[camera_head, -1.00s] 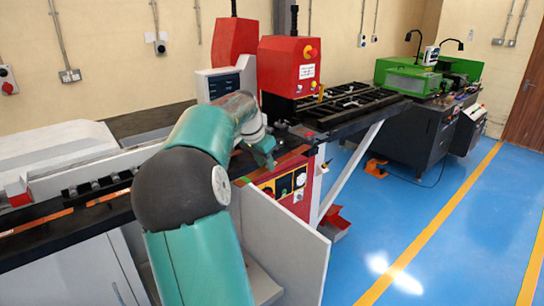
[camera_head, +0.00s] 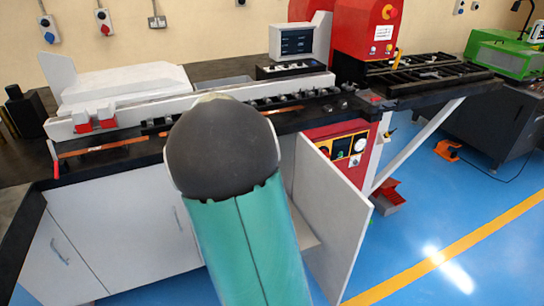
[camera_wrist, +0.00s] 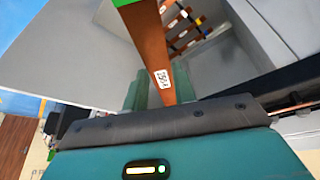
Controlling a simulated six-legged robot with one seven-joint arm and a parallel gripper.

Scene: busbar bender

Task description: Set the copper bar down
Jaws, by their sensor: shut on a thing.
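The copper bar (camera_wrist: 153,50) shows in the wrist view as a flat brown strip with a small white printed label and a green part at its far end. My gripper (camera_wrist: 150,92) has its green fingers shut on the bar, which runs up and away from the jaws. In the head view my arm's dark joint and teal link hide the gripper and the held bar. The wrist view does not show clearly whether the bar touches any surface.
A long black bench (camera_head: 90,168) with white cabinet doors runs across the head view. Orange-brown strips (camera_head: 100,147) lie along it. A red machine (camera_head: 365,35) and a screen (camera_head: 296,42) stand behind. An open white door panel (camera_head: 335,215) juts out in front; blue floor lies right.

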